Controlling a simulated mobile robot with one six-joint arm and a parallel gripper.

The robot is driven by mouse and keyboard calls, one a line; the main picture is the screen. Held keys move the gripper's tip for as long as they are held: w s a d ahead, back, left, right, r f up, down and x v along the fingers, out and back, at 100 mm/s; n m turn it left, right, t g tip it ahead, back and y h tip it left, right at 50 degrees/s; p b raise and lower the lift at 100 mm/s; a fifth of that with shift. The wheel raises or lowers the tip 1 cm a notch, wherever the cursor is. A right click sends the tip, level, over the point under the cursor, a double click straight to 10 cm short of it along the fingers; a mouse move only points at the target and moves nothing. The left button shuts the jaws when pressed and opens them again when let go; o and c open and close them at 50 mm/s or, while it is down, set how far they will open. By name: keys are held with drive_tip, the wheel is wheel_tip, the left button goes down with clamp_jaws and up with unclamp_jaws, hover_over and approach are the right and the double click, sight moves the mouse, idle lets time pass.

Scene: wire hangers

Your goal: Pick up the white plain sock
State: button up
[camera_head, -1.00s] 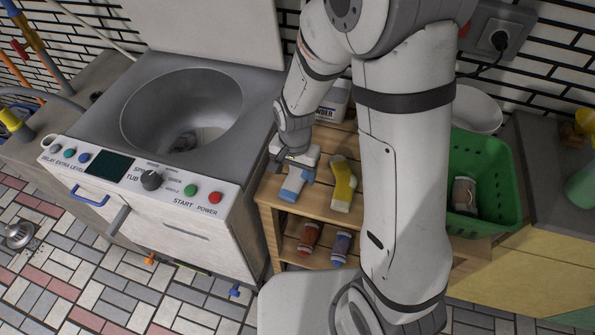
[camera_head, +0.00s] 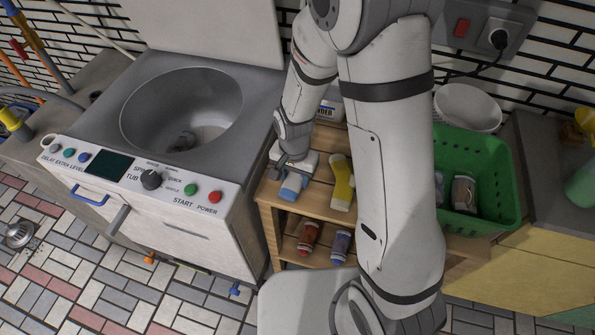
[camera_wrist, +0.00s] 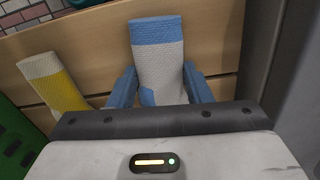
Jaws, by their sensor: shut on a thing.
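A white ribbed sock with a blue cuff (camera_wrist: 158,60) lies on the wooden shelf top (camera_head: 318,199). It sits between the two blue fingers of my gripper (camera_wrist: 160,84) in the wrist view, with its blue cuff pointing away from the palm. In the head view, my gripper (camera_head: 292,172) is low over the shelf's left part and shut on this sock. Only the sock's blue end (camera_head: 291,188) shows there; the rest is hidden under the gripper. A yellow and white sock (camera_head: 341,184) lies apart to the right, also seen in the wrist view (camera_wrist: 55,82).
A green basket (camera_head: 480,222) with a grey-white item (camera_head: 463,194) inside stands right of my arm. A washer with an open round drum (camera_head: 182,108) is at the left. A white bowl (camera_head: 468,106) is behind the basket.

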drive_tip(key=shift+c, duration=0.7)
drive_tip(key=shift+r, duration=0.1)
